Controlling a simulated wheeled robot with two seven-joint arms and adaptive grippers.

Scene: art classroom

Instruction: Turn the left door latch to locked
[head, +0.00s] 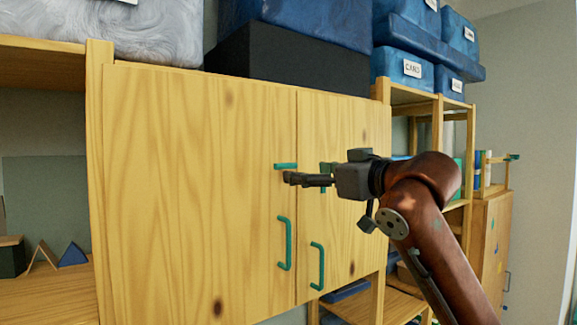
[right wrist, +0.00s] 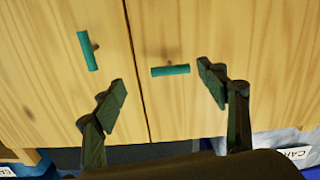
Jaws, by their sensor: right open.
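The left door latch (head: 286,166) is a small teal bar lying horizontal near the top right of the left cabinet door (head: 190,190). It also shows in the right wrist view (right wrist: 170,70), which sees the cabinet upside down. The right door latch (right wrist: 88,50) is a teal bar standing near vertical; in the head view it is partly hidden behind my gripper. My right gripper (right wrist: 164,86) is open and empty, its fingers apart on either side of the left latch. In the head view its fingertips (head: 291,178) are just below that latch. Contact cannot be told. My left gripper is out of view.
Teal handles sit lower on the left door (head: 284,243) and right door (head: 318,266). A black box (head: 290,62) and blue bins (head: 402,68) stand on top. Open shelves flank the cabinet. The door face around the latches is otherwise clear.

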